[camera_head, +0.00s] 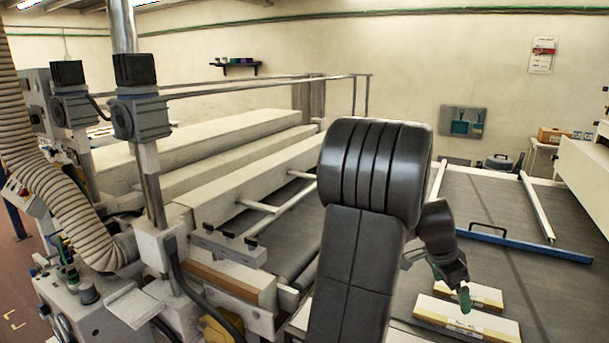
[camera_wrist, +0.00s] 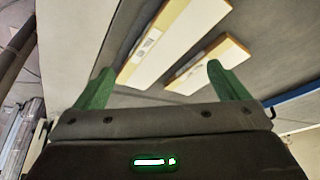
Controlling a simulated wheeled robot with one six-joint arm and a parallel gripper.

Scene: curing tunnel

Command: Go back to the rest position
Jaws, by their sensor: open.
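My gripper (camera_wrist: 160,88) shows in the wrist view with its two green fingers spread wide apart and nothing between them. In the head view my gripper (camera_head: 464,298) is at the right, beyond my dark arm, with one green fingertip showing. It is beside and above two flat white boxes with yellowish edges. The nearer box (camera_head: 466,319) and the farther box (camera_head: 470,293) lie on the dark belt. Both boxes also show in the wrist view, the larger one (camera_wrist: 180,35) and the smaller one (camera_wrist: 207,66). My arm hides part of the belt.
The dark belt (camera_head: 520,215) has a blue bar (camera_head: 525,244) across it and a pale rail (camera_head: 537,207) along its right part. A machine with posts (camera_head: 152,190) and a ribbed hose (camera_head: 65,190) stands at the left. White machinery (camera_head: 590,175) stands at the right edge.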

